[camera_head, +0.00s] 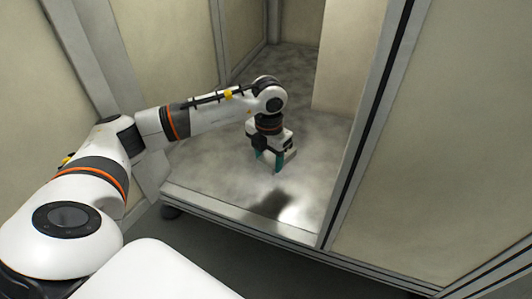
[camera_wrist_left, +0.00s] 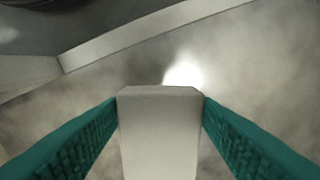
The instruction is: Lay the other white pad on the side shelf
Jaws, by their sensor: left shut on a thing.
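My left gripper (camera_head: 268,164) points down over the grey mottled surface of the side shelf (camera_head: 215,180), inside an enclosure. Its two teal fingers are shut on a white pad (camera_wrist_left: 160,135), which shows between them in the left wrist view. In the head view the pad is mostly hidden by the fingers and gripper body. A dark shadow lies on the shelf in front of the gripper. I cannot tell whether the pad touches the shelf. My right gripper is not in view.
Pale panels with grey frame posts (camera_head: 368,125) enclose the shelf on the left, back and right. A pale upright block (camera_head: 345,60) stands at the back right. The shelf's metal front edge (camera_head: 240,216) runs below. The shelf around the gripper is bare.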

